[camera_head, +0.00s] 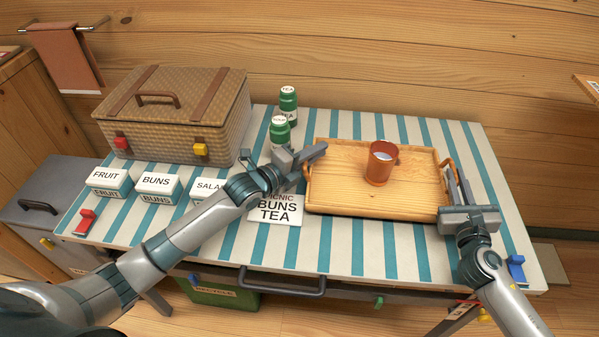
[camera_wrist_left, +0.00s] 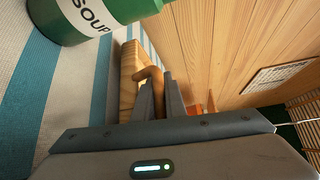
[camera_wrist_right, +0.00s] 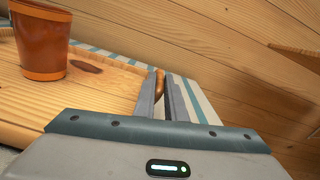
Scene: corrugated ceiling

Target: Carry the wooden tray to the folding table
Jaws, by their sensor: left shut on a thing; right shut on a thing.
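The wooden tray (camera_head: 330,205) is over the right half of a table with a blue-and-white striped top (camera_head: 400,262). It looks level; I cannot tell whether it touches the top. An orange-brown cup (camera_head: 380,163) stands upright on it. My left gripper (camera_head: 314,157) is shut on the tray's left handle, which shows in the left wrist view (camera_wrist_left: 150,77). My right gripper (camera_head: 457,188) is shut on the right handle, which shows between the fingers in the right wrist view (camera_wrist_right: 159,84). The fingers partly hide both handles.
A wicker basket (camera_head: 175,115) stands at the back left. Two green cans (camera_head: 288,101) stand close behind my left gripper. White label boxes (camera_head: 155,187) and a sign (camera_head: 276,209) stand along the front left. A wooden wall (camera_head: 400,60) closes the back.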

